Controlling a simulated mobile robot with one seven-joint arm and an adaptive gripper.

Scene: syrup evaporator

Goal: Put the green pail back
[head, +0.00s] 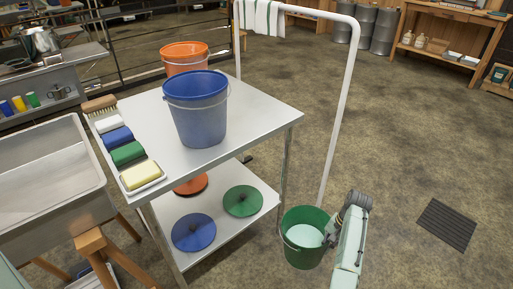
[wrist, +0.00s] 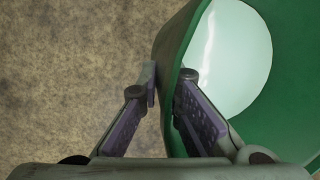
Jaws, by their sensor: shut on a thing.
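The green pail (head: 304,252) hangs at the right of the metal cart in the head view, upright, with pale contents inside. My gripper (head: 333,236) is at the pail's right side. In the wrist view my gripper (wrist: 167,92) is shut on the green pail's wall (wrist: 181,60), one finger outside and one inside. The pail's pale inside shows at upper right. The pail's bottom is not clear enough to tell whether it touches the floor. A blue pail (head: 197,112) and an orange pail (head: 185,58) stand on the cart's top.
The cart's top (head: 255,108) has bare room at its right. Brushes and sponges, including a yellow sponge (head: 142,175), line its left edge. Blue (head: 194,233) and green (head: 243,201) discs lie on the lower shelf. A white rail (head: 340,105) rises beside the cart. A floor grate (head: 446,225) lies right.

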